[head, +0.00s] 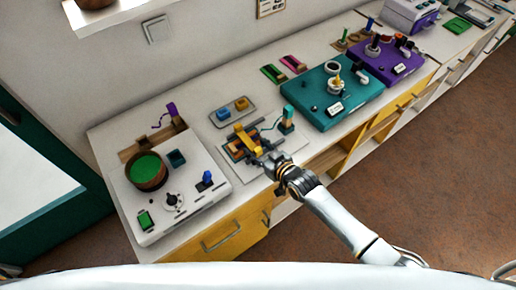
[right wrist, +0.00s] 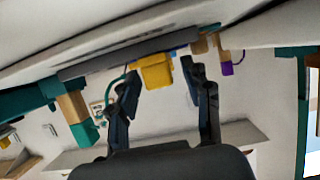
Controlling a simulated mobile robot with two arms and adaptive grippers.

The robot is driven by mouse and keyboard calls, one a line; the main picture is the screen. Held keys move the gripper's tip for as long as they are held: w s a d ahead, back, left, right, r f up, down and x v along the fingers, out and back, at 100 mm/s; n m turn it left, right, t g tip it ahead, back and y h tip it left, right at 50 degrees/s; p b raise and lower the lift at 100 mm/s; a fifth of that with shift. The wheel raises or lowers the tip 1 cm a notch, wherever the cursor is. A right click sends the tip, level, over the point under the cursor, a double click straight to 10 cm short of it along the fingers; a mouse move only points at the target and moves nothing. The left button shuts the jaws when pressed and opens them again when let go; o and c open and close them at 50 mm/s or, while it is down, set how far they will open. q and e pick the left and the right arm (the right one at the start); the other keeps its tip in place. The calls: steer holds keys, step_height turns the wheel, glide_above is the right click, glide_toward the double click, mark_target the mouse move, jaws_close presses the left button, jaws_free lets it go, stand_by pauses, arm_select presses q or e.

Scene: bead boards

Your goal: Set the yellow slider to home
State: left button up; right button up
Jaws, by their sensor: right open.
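The yellow slider (head: 244,138) sits on a small board (head: 229,153) with dark rails, in the middle of the counter in the head view. In the right wrist view a yellow block (right wrist: 154,72), apparently the slider, shows between and beyond my fingertips. My right gripper (head: 270,158) reaches in over the board's front right side, close to the slider. In the wrist view the right gripper (right wrist: 160,78) is open, its two dark fingers apart. I cannot tell whether a finger touches the slider. The home mark cannot be made out. My left gripper is out of view.
A teal-topped post (head: 287,121) with a teal cord stands just right of the slider. A tray (head: 233,112) with blue and orange blocks lies behind. A white console (head: 205,197) is at left, a teal console (head: 319,108) at right. The counter's front edge is near my arm.

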mark_target(278, 142)
steer(key=shift+c, duration=0.2)
jaws_close()
steer(key=w+d+b, duration=0.1)
steer(key=d, duration=0.1)
steer(key=w+d+b, duration=0.1)
steer(key=w+d, duration=0.1)
steer(key=w+d+b, duration=0.2)
steer(key=d, duration=0.1)
steer(key=shift+f, duration=0.15)
steer(key=shift+r, duration=0.2)
steer(key=shift+o, duration=0.2)
jaws_free()
steer(key=shift+w+d, duration=0.1)
steer(key=shift+d, duration=0.05)
steer(key=shift+f, duration=0.1)
